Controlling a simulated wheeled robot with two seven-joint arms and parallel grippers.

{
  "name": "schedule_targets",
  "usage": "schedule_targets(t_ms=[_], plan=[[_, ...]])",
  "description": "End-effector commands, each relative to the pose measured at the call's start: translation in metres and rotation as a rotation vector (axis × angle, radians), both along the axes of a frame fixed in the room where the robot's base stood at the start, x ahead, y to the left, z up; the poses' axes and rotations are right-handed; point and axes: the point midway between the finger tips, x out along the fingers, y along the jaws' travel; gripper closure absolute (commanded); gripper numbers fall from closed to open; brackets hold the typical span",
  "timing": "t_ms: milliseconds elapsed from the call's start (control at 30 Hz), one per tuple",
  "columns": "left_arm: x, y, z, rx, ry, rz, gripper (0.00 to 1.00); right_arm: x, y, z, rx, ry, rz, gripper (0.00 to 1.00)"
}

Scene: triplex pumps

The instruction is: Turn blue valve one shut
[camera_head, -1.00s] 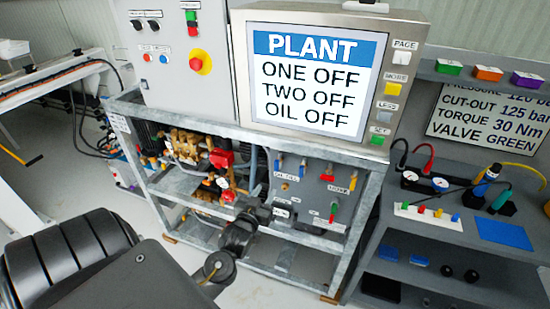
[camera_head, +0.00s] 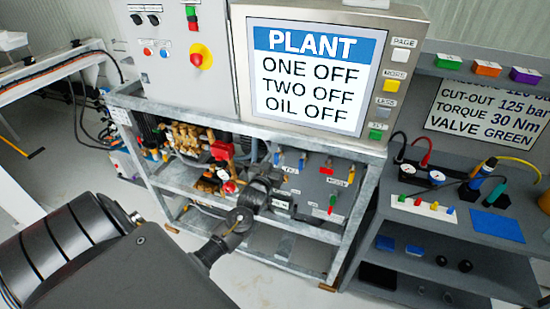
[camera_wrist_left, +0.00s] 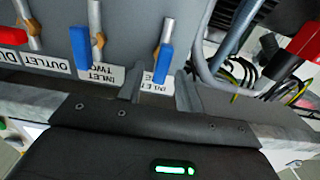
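Two blue valve handles show on the grey panel (camera_wrist_left: 125,20) in the left wrist view. The nearer one (camera_wrist_left: 162,64) is beside a label partly hidden by a finger, with only part of its text readable. The other (camera_wrist_left: 80,47) is by an "INLET TWO" label. My left gripper (camera_wrist_left: 160,82) is open, its fingers apart on either side of that partly hidden label, with the nearer blue handle just beyond their tips. In the head view my left gripper (camera_head: 272,174) is at the panel's left side, below the leftmost blue handle (camera_head: 277,159). My right gripper is out of view.
A red handle (camera_wrist_left: 12,36) is beyond the second blue one. Brass and red pump parts (camera_head: 222,150) and hoses stand left of the panel. A metal frame (camera_head: 362,205) surrounds it. The screen (camera_head: 315,75) reads ONE OFF, TWO OFF, OIL OFF.

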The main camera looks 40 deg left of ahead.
Motion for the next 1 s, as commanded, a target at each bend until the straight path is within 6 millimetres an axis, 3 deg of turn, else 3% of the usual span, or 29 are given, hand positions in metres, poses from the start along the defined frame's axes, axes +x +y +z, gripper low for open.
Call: schedule_targets(t_ms=[367, 633, 1000], plan=[[0.0054, 0.0018, -0.0003, 0.0, 0.0, -0.001, 0.65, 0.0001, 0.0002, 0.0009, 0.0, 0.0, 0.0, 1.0], [0.0052, 0.0017, -0.0003, 0.0, 0.0, -0.001, 1.0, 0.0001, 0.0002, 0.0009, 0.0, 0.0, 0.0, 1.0], [0.0055, 0.0011, 0.0005, 0.035, 0.012, -0.001, 1.0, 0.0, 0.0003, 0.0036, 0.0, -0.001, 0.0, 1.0]])
